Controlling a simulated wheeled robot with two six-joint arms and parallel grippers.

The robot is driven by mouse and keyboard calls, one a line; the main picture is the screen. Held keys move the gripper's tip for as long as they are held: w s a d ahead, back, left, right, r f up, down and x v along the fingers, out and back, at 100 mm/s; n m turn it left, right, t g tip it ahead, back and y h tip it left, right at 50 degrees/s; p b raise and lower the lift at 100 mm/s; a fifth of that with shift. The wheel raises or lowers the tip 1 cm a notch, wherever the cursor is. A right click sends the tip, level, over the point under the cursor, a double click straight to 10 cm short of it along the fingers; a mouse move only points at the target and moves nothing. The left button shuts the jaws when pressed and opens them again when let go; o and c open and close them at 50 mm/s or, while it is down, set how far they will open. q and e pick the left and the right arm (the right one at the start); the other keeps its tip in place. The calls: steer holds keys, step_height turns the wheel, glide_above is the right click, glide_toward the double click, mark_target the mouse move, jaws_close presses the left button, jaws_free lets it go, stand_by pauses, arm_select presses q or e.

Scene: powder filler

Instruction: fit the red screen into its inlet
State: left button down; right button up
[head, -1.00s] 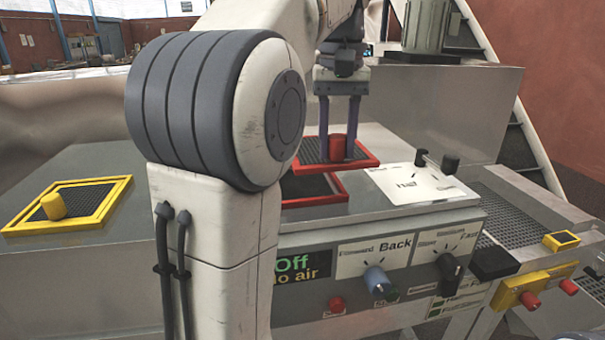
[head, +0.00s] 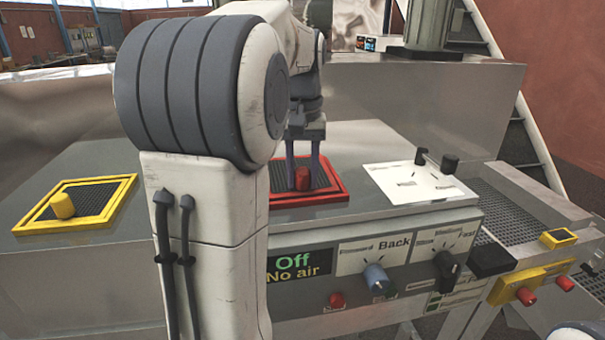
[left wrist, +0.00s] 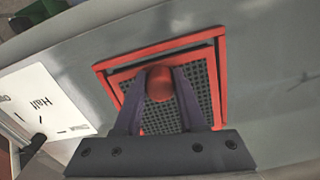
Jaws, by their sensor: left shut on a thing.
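The red screen (head: 322,177) is a dark mesh panel with a red frame and a red knob. My left gripper (head: 303,182) points down, shut on the knob. The screen lies over the red-framed inlet (head: 340,193) on the metal top. In the left wrist view the screen (left wrist: 196,92) sits slightly askew against the inlet frame (left wrist: 221,80), with a dark gap along its far and right sides. I cannot tell whether it rests fully down. My left forearm hides the left part of the inlet in the head view. My right gripper is not in view.
A yellow-framed screen with a yellow knob (head: 62,205) lies to the left. A white panel (head: 413,182) with small knobs is right of the inlet. The front panel carries a display (head: 298,266) reading "Off, No air" and dials (head: 376,279).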

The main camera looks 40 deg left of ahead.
arm_select(q)
steer(key=c, duration=0.5)
jaws_free()
steer(key=shift+f, duration=0.15)
step_height(320, 180, up, 12)
steer(key=s+d+f+m, duration=0.1)
steer(key=d+f+m, duration=0.3)
steer(key=d+f, duration=0.5)
steer(key=s+d+f+m, duration=0.1)
steer(key=d+f+m, duration=0.35)
steer(key=d, duration=0.85)
steer(key=s+d+f+m, duration=0.3)
steer(key=s+d+f, duration=0.1)
steer(key=s+f, duration=0.3)
steer(key=s+d+f+m+h, duration=0.1)
steer(key=s+d+f+m, duration=0.2)
steer(key=s+f, duration=0.3)
steer(key=s, duration=0.2)
steer(key=shift+s+d+f, duration=0.35)
steer(key=shift+d+f, duration=0.05)
